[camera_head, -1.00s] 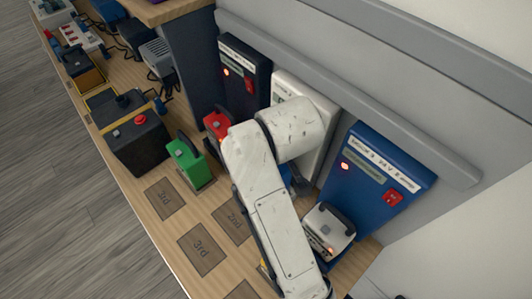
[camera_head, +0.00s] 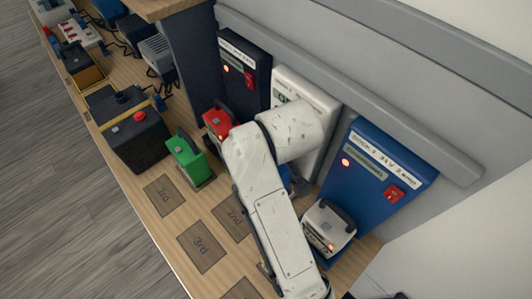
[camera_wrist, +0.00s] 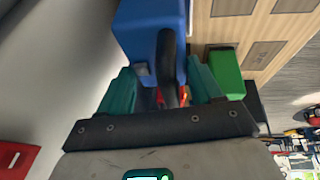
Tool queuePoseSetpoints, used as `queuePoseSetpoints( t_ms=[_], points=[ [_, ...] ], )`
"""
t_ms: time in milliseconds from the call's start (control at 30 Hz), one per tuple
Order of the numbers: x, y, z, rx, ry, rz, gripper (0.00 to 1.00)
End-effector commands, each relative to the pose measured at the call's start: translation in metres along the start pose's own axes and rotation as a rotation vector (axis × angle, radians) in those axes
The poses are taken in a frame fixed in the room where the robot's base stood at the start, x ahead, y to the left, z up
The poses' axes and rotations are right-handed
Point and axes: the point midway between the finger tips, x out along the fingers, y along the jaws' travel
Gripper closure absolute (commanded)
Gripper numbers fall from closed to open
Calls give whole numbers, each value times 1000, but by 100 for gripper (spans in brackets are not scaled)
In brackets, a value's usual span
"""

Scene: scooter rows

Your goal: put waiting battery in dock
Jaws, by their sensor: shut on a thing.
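In the wrist view my gripper (camera_wrist: 165,92), with teal fingers, is shut on the black handle of a blue battery (camera_wrist: 148,30). In the head view my white arm hides the gripper and most of this battery; only a small blue part (camera_head: 286,177) shows beside the arm, low in front of the white middle dock (camera_head: 305,98). I cannot tell whether the battery touches the dock or the bench. A red battery (camera_head: 217,120) stands at the black dock (camera_head: 243,75). A pale battery (camera_head: 328,230) stands at the blue dock (camera_head: 372,175).
A green battery (camera_head: 185,155) stands on the bench left of my arm; it also shows in the wrist view (camera_wrist: 228,72). A black box with a red knob (camera_head: 138,140) is farther left. Marked pads such as "3rd" (camera_head: 202,246) lie bare. A grey rail runs above the docks.

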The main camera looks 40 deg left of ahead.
Motion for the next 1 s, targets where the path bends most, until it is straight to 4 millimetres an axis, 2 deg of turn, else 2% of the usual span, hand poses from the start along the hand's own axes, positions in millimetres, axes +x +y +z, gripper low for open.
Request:
queuePoseSetpoints(
  t_ms=[867,900,1000],
  points=[
    [10,0,3,-1,4,5,100],
    [10,0,3,-1,4,5,34],
    [10,0,4,-1,4,5,25]
  ],
)
